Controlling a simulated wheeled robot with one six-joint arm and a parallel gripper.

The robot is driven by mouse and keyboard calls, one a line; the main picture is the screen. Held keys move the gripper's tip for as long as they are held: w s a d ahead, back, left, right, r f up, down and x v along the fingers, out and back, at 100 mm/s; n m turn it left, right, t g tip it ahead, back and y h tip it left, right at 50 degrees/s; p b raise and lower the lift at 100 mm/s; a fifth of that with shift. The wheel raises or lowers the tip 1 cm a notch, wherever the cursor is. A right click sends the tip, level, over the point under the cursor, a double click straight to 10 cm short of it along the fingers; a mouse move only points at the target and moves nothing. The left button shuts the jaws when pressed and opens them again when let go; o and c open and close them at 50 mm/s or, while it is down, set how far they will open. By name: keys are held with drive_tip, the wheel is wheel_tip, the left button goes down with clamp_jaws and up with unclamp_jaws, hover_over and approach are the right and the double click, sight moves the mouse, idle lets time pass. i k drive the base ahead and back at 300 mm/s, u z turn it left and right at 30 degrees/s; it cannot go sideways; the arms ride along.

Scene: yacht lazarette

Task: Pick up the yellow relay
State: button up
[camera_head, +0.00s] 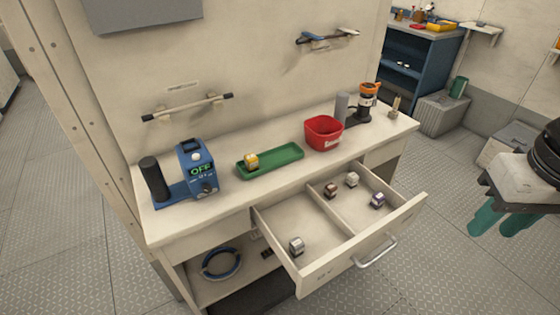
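The yellow relay (251,161) is a small yellow and white block. It sits upright near the left end of a shallow green tray (285,164) on the workbench top. My gripper (496,224) is at the right edge of the view, well away from the relay and to the right of the bench. Its teal fingers point down and stand apart, with nothing visible between them.
A blue device reading OFF (194,172) stands left of the tray; a red bin (323,133) stands right of it. An open drawer (345,259) juts out in front, holding several small relay-like blocks. A wall rail (188,107) is above.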

sight(251, 160)
drive_tip(key=z, duration=1.8)
drive_tip(key=k, duration=1.45)
drive_tip(key=u, duration=1.75)
drive_tip(key=i, duration=0.5)
drive_tip(key=u, duration=0.05)
